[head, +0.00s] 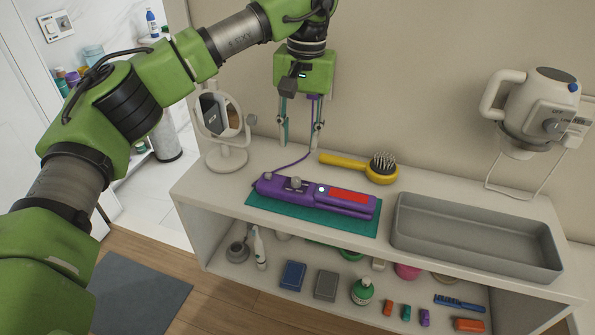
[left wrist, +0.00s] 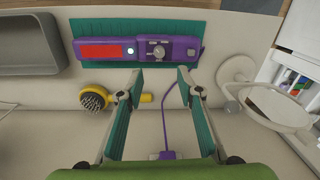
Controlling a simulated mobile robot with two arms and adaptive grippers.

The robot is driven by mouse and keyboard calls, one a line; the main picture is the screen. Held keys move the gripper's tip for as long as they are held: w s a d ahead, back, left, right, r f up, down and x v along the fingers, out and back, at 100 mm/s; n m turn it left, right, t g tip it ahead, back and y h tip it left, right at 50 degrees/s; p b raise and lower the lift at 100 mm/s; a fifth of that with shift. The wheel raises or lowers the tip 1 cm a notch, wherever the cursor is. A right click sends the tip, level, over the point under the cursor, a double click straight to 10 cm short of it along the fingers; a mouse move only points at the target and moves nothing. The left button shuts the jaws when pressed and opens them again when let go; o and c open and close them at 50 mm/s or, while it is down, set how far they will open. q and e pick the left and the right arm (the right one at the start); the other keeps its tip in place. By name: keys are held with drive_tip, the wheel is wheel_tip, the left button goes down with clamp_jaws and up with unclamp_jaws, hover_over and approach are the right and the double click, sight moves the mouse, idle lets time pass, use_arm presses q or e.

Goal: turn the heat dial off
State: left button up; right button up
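A purple hair straightener (head: 330,203) lies on a teal mat (head: 257,203) on the counter. Its grey heat dial (head: 296,183) shows on top; in the left wrist view the dial (left wrist: 158,51) sits beside a lit whitish indicator (left wrist: 130,50) and a red panel (left wrist: 101,51). The dial's exact setting is too small to read. My left gripper (head: 299,144) hangs above and behind the straightener, its fingers apart and empty. In the left wrist view the open fingertips (left wrist: 160,77) straddle the dial's line, apart from it. My right gripper is not in view.
A yellow hairbrush (head: 345,164), a round mirror (head: 222,125) and a grey basin (head: 475,236) flank the mat. A purple cord (left wrist: 165,105) runs between my fingers in the left wrist view. A hair dryer (head: 535,105) hangs on the wall. Small items fill the shelf below.

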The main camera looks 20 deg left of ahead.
sight(296, 179)
use_arm(q)
drive_tip(key=f, duration=0.3)
drive_tip(key=f+p, duration=0.1)
drive_tip(key=f, duration=0.5)
drive_tip(key=shift+a+f, duration=0.25)
drive_tip(key=shift+f, duration=0.1)
drive_tip(key=shift+f+p, duration=0.3)
drive_tip(key=shift+f, duration=0.25)
clamp_jaws()
